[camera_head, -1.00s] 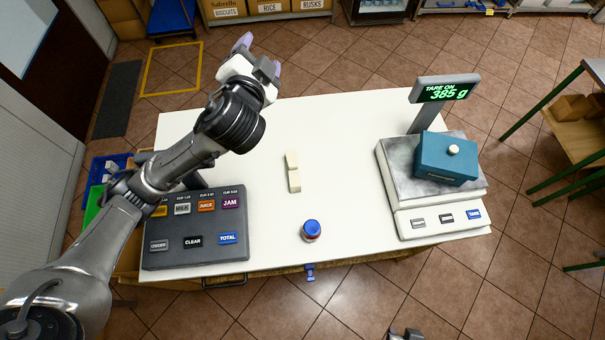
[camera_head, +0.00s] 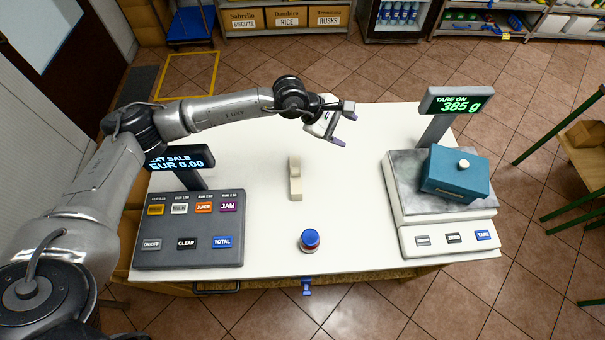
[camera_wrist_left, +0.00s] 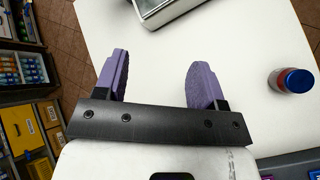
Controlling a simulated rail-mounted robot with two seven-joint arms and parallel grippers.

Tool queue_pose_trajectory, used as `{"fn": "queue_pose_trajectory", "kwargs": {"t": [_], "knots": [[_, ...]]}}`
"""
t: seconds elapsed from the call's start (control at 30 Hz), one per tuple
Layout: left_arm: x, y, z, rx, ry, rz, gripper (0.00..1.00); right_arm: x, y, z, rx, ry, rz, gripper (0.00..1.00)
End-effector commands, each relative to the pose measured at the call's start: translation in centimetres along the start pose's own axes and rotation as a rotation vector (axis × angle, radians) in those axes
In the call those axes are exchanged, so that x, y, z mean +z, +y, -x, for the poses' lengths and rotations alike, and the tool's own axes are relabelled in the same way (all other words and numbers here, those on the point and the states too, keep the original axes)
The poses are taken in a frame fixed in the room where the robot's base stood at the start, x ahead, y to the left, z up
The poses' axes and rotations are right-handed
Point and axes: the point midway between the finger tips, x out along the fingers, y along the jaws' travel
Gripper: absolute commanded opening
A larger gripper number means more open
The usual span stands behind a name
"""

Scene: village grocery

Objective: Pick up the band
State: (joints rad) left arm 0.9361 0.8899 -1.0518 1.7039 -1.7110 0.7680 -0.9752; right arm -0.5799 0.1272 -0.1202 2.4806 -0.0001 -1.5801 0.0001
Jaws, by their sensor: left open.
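No thing in view is plainly a band. A small cream, stepped piece (camera_head: 295,180) lies on the white counter (camera_head: 345,225) near its middle; I cannot tell what it is. A small jar with a blue lid (camera_head: 310,239) stands nearer the front edge, with some red below the lid. The jar also shows in the wrist view (camera_wrist_left: 294,81) at the right. My left gripper (camera_head: 345,124) is open and empty above the counter's back part, behind and right of the cream piece. Its purple fingers (camera_wrist_left: 159,68) stand apart over bare counter. My right gripper is out of view.
A till (camera_head: 188,229) with coloured keys is at the left. A scale (camera_head: 450,236) at the right bears a teal box with a knob (camera_head: 455,175); its display (camera_head: 457,100) reads 385 g. A blue tag (camera_head: 306,287) hangs at the front edge. The counter's middle is mostly clear.

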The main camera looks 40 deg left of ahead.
Motion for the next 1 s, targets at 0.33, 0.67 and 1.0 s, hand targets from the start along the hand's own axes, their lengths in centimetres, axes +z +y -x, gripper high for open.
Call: {"fn": "queue_pose_trajectory", "kwargs": {"t": [0.33, 0.67, 1.0], "knots": [[-9.3, -5.6, 3.9, -0.545, 0.461, -0.519, 0.64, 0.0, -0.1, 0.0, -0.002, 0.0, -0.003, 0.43], [-10.7, -7.5, 5.7, -0.79, 0.441, -0.744, 0.64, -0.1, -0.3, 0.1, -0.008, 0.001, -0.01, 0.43], [-13.8, -10.0, 2.4, -0.794, 0.432, -0.758, 0.64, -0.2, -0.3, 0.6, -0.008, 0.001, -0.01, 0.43]]}}
